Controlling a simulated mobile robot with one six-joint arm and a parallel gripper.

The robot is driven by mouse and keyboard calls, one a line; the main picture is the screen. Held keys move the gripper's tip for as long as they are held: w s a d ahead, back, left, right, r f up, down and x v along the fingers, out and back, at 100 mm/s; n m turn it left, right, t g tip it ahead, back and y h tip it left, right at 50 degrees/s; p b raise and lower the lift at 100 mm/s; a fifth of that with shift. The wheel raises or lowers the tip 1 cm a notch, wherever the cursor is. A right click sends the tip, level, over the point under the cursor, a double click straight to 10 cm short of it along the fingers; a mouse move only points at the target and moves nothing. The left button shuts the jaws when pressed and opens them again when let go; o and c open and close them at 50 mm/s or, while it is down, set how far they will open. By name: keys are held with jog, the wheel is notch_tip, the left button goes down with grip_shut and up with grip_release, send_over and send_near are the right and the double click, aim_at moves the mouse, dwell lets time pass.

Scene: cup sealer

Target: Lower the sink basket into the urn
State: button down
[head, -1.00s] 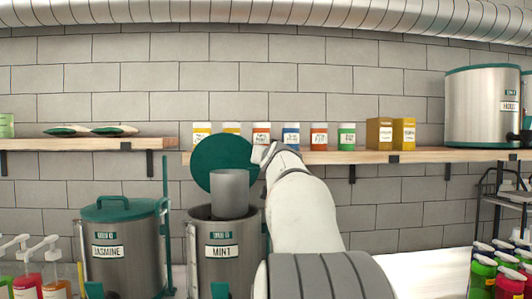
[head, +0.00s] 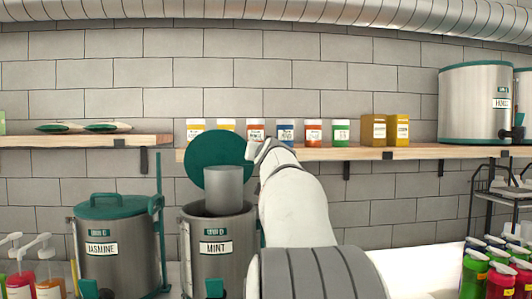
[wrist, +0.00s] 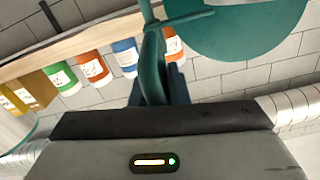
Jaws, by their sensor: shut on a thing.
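The sink basket (head: 223,190) is a plain grey cylinder, upright over the mouth of the MINT urn (head: 214,262). Its lower edge overlaps the urn's dark opening; I cannot tell how far inside it is. The urn's round teal lid (head: 219,150) stands raised behind the basket and shows large in the wrist view (wrist: 245,25). My gripper (wrist: 160,85) is shut on a teal bar, seemingly the basket's handle (wrist: 152,55). In the head view, my arm comes from the lower right and ends beside the lid; the fingertips are hidden there.
A closed JASMINE urn (head: 112,260) stands to the left. A shelf (head: 350,154) behind carries several small jars and two yellow boxes, with a large steel urn (head: 474,105) at its right. Pump bottles stand lower left, and colourful bottles (head: 478,268) stand lower right.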

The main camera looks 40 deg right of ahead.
notch_tip(320, 180, down, 14)
jog(key=b, duration=1.4)
jog(key=shift+r, duration=0.15)
jog(key=shift+w, duration=0.1)
jog(key=c, duration=1.9)
grip_release()
jog(key=o, duration=0.4)
jog(key=shift+r, duration=0.1)
jog(key=shift+o, duration=0.2)
jog(key=shift+s, duration=0.2)
jog(key=b+v, duration=0.2)
jog(key=v, duration=0.5)
jog(key=shift+s+a+b, duration=0.25)
jog(key=shift+a+b, duration=0.05)
